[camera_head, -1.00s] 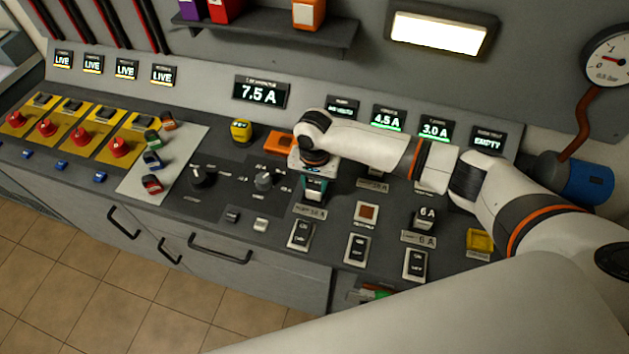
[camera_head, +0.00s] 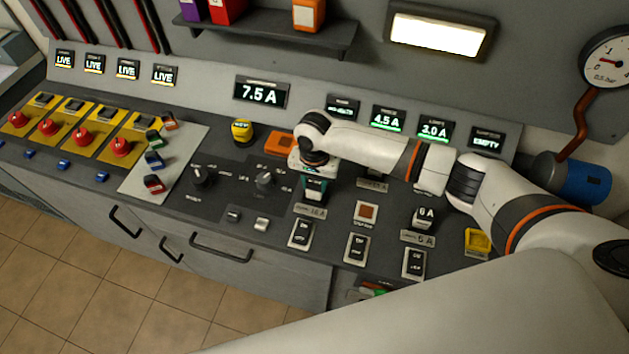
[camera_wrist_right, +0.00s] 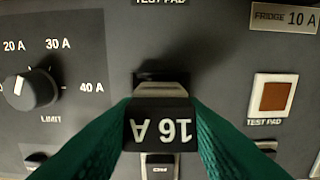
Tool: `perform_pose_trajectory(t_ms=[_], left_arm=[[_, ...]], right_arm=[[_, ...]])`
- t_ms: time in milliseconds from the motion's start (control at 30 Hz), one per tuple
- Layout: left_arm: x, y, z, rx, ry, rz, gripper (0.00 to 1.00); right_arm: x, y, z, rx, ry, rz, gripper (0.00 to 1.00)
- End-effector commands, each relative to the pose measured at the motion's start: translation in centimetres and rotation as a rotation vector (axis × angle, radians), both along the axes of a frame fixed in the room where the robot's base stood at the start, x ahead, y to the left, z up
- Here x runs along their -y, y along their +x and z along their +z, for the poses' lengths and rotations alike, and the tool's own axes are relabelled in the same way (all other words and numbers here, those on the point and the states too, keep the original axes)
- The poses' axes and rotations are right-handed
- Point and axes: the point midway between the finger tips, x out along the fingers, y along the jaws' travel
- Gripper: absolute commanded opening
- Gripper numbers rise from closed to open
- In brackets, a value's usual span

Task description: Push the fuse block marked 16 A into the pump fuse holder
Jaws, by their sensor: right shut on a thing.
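My right gripper (camera_head: 314,190) is shut on the fuse block marked 16 A (camera_wrist_right: 160,125). In the right wrist view the block sits between the green fingers, its mark upside down. In the head view the gripper points down at the panel, just behind the label plate (camera_head: 310,211) that reads 16 A. I cannot tell how deep the block sits. The leftmost display (camera_head: 343,108) in the row behind my arm is lit, its small text hard to read. My left gripper is not in view.
A test pad (camera_head: 366,213) lies right of the gripper, with a 6 A block (camera_head: 425,217) farther right. Rocker switches (camera_head: 301,234) stand in front. A limit knob (camera_head: 265,179) is to the left. An orange piece (camera_head: 280,142) and a yellow piece (camera_head: 241,131) lie behind.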

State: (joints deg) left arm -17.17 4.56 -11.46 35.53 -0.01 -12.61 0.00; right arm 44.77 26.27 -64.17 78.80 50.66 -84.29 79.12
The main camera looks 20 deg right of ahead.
Motion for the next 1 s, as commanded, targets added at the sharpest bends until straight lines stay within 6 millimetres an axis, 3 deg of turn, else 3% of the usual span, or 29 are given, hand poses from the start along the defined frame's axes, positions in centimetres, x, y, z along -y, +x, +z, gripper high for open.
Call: perform_pose_trajectory(t_ms=[633,667,700,1000], left_arm=[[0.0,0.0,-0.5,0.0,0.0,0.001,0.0],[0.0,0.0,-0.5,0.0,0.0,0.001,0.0],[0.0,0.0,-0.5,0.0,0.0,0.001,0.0],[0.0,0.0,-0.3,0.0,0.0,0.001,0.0]], right_arm=[[0.0,0.0,-1.2,0.0,0.0,-0.001,0.12],[0.0,0.0,-1.2,0.0,0.0,-0.001,0.38],[0.0,0.0,-1.2,0.0,0.0,-0.001,0.44],[0.0,0.0,-1.0,0.0,0.0,-0.001,0.45]])
